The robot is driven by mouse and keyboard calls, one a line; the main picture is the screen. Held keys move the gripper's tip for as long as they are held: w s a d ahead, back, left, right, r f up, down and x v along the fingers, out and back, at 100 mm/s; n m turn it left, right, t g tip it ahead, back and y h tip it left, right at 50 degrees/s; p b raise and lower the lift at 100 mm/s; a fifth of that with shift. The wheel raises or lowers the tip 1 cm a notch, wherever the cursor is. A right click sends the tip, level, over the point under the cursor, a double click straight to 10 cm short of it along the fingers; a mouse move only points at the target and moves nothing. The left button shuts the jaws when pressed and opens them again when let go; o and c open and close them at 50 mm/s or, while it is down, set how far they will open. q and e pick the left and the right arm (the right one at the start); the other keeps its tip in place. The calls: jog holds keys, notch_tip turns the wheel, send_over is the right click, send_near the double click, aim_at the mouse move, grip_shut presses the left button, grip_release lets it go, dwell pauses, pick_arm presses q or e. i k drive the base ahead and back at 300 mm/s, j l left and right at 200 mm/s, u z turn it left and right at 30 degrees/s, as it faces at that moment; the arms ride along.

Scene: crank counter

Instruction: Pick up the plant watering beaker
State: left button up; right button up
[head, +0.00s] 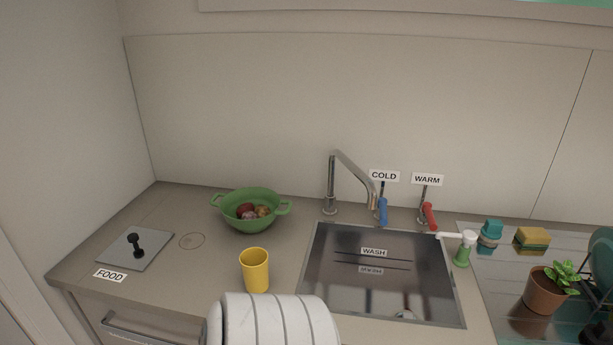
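A yellow beaker (255,270) stands upright on the counter, left of the sink and near the front edge. It is the only cup-like vessel I see, and nothing grips it. A small green plant in a brown pot (543,291) stands on the right side of the counter. Neither of my grippers can be made out in the head view.
A white banded shape (275,322) rises just in front of the beaker. A green colander (249,222) with fruit stands behind it. The sink (350,287), with its tap (333,185), lies to the right. A grey lid (143,249) with a black knob lies left.

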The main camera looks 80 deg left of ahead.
aim_at(254, 262)
jog(key=u, duration=2.75)
